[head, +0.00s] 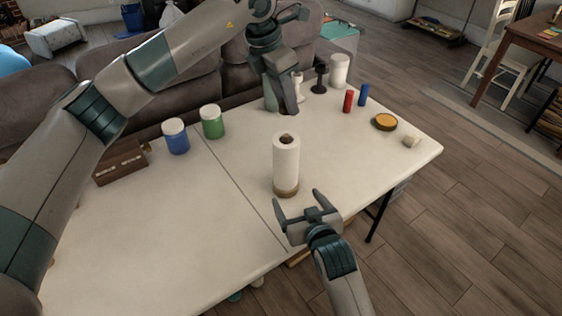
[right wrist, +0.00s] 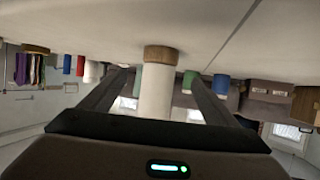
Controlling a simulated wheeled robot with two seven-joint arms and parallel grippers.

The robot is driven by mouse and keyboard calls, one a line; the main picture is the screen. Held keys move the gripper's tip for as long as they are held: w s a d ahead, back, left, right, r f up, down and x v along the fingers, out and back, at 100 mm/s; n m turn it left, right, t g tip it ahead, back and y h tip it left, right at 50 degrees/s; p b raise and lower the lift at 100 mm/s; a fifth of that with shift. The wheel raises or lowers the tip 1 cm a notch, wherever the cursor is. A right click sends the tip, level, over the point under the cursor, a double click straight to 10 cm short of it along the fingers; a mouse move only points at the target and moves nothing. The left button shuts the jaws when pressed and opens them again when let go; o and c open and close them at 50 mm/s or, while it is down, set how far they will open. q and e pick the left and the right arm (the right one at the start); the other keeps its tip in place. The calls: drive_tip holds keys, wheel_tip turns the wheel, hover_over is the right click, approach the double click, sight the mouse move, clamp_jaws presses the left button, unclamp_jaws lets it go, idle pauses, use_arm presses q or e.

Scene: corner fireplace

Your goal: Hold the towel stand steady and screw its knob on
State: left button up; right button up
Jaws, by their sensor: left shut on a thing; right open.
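The towel stand (head: 286,165) stands upright near the middle of the table, a white roll on a round wooden base, with a brown tip showing at its top. It also shows upside down in the right wrist view (right wrist: 156,90), between the open fingers. My left gripper (head: 289,108) points down, above and behind the stand. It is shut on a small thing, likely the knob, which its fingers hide. My right gripper (head: 305,204) is open and empty, low in front of the stand's base and apart from it.
A blue jar (head: 175,137), a green jar (head: 212,122) and a brown box (head: 121,163) stand to the left. A black stand (head: 320,80), a white canister (head: 339,71), red (head: 348,101) and blue (head: 363,95) cylinders and a round tin (head: 385,122) stand behind right. The table's front left is bare.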

sight(285, 113)
use_arm(q)
drive_tip(key=shift+w+a, duration=0.15)
drive_tip(key=shift+w, duration=0.3)
use_arm(e)
drive_tip(key=shift+w+a, duration=0.15)
drive_tip(key=shift+w, duration=0.3)
use_arm(q)
drive_tip(key=shift+s+r, duration=0.25)
drive_tip(key=shift+s, duration=0.1)
use_arm(e)
drive_tip(key=shift+s+r, duration=0.15)
drive_tip(key=shift+s, duration=0.1)
use_arm(q)
drive_tip(key=shift+w+f, duration=0.15)
use_arm(e)
drive_tip(key=shift+w, duration=0.35)
drive_tip(key=x, duration=1.1)
drive_tip(key=shift+w+f, duration=0.2)
drive_tip(key=shift+f, duration=0.05)
drive_tip(key=shift+c, duration=0.3)
drive_tip(key=c, duration=1.5)
use_arm(q)
drive_tip(key=shift+f, duration=2.4)
